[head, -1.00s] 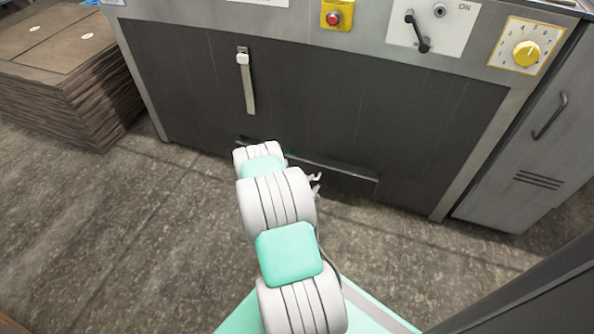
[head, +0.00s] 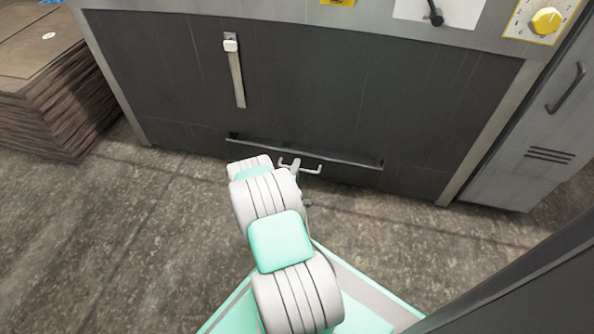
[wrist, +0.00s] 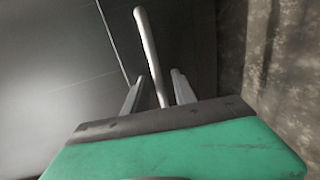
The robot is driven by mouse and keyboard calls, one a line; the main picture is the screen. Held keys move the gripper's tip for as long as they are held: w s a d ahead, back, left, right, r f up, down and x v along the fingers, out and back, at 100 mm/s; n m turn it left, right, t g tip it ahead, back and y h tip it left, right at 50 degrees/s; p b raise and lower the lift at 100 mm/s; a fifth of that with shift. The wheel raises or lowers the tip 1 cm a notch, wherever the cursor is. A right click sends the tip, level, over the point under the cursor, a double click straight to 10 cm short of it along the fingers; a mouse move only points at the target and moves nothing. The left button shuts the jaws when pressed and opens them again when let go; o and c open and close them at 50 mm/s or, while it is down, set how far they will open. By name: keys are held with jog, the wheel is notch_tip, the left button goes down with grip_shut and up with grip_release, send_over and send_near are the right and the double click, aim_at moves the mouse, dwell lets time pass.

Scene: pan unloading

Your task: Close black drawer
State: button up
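The black drawer (head: 350,156) is low in the front of the dark grey machine, and its upper edge stands out a little from the front. Its pale bar handle (head: 312,170) is below that edge, partly hidden by my arm. My gripper (head: 291,163) is at the left part of the handle, mostly hidden in the head view. In the wrist view, the two fingers of my gripper (wrist: 157,86) are apart, with the handle bar (wrist: 150,50) running between them. Gaps show beside the bar, so it does not look clamped.
The machine front (head: 330,90) rises above the drawer, with a white-knobbed lever (head: 232,47) on it. A grey cabinet (head: 530,130) stands at the right. A stack of brown sheets (head: 40,105) is at the left. The concrete floor (head: 120,235) is open at the left.

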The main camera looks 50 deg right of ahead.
jog(key=shift+c, duration=0.5)
grip_shut()
dwell(0.9)
